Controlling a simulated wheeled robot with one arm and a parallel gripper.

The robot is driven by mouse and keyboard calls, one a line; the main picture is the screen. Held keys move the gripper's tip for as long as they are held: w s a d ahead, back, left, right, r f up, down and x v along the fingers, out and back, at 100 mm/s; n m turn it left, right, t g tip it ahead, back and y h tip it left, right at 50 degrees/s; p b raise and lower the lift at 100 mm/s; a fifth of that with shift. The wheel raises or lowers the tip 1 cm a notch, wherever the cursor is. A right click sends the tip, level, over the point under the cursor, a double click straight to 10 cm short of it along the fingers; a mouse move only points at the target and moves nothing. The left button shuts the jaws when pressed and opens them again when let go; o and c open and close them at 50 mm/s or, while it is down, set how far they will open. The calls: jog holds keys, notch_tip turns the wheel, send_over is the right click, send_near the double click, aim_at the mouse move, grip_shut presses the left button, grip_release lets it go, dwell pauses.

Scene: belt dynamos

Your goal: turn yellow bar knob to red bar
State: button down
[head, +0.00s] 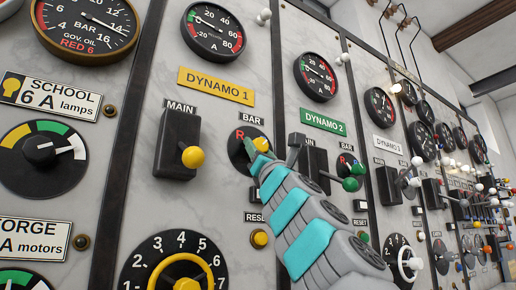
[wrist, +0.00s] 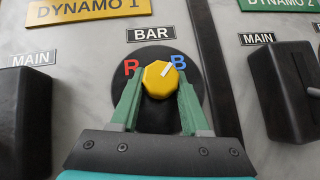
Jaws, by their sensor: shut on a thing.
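The yellow bar knob (wrist: 158,80) sits on a round black plate (wrist: 158,118) under the BAR label of Dynamo 1. A red R is at its upper left and a blue B at its upper right. Its white pointer mark tilts up and right, toward the B. My gripper (wrist: 160,92) is shut on the knob, one green finger on each side. In the head view my gripper (head: 257,155) reaches the same knob (head: 262,144) from the lower right and hides part of the plate.
The black MAIN switch with a yellow ball handle (head: 193,157) stands out to the left. The Dynamo 2 MAIN switch (wrist: 288,90) stands to the right, past a dark panel strip. A yellow RESET button (head: 260,238) is below the knob.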

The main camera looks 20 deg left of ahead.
jog(key=n+g+y, duration=0.1)
jog(key=n, duration=0.1)
jog(key=n+g+y+p, duration=0.1)
jog(key=n+g+y, duration=0.1)
jog(key=n, duration=0.1)
jog(key=shift+w+d+r+y, duration=0.1)
jog(key=shift+w+y, duration=0.05)
jog(key=shift+y, duration=0.15)
jog(key=n+g+y+p, duration=0.1)
jog(key=n+g, duration=0.1)
jog(key=n, duration=0.1)
jog(key=n+g+y+p, duration=0.1)
jog(key=n+g+y, duration=0.1)
jog(key=n+g, duration=0.1)
jog(key=shift+r, duration=0.2)
jog(key=shift+f+n+g+y+p, duration=0.15)
jog(key=shift+n+g+y+p, duration=0.45)
jog(key=shift+n+g, duration=1.35)
jog(key=shift+f+n+g+y+p, duration=0.25)
jog(key=shift+n+g+p, duration=0.55)
jog(key=shift+n+g, duration=1.15)
jog(key=shift+r+n, duration=0.15)
jog(key=shift+n, duration=0.35)
jog(key=shift+n+g, duration=0.8)
jog(key=shift+c, duration=1.9)
grip_release()
